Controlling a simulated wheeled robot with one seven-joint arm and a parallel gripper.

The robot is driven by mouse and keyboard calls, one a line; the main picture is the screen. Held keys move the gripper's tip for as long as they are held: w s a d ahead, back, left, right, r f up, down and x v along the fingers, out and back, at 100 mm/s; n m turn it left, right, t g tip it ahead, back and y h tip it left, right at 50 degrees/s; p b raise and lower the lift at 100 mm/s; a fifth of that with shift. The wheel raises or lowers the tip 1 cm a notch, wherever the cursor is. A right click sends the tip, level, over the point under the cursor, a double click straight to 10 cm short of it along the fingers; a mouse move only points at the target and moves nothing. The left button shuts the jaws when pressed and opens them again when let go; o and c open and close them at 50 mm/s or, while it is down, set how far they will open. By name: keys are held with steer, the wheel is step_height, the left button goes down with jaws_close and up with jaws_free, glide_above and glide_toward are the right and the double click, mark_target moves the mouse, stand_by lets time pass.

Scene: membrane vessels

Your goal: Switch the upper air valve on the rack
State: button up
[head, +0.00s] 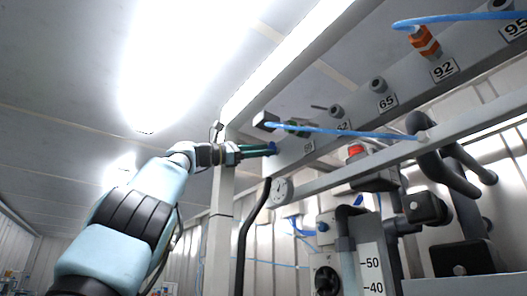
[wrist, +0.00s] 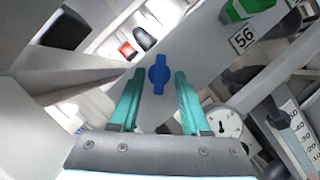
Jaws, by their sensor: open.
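A small blue valve handle (wrist: 159,74) sits on the grey rack panel, straight ahead in the wrist view. It also shows in the head view (head: 273,148) at the left end of the rack, partly hidden by my fingers. My gripper (wrist: 158,88) is open, with one teal finger on each side of the handle and a gap visible on both sides. In the head view my gripper (head: 258,150) reaches in from the left, its tips close to the panel. Whether the fingertips overlap the handle in depth I cannot tell.
A blue tube (head: 350,132) crosses in front of the panel. A black hose (head: 246,235) hangs below. Free room lies left of the rack.

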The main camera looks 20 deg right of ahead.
steer(key=b+v, duration=0.4)
steer(key=v, duration=0.6)
steer(key=shift+a+f, duration=0.15)
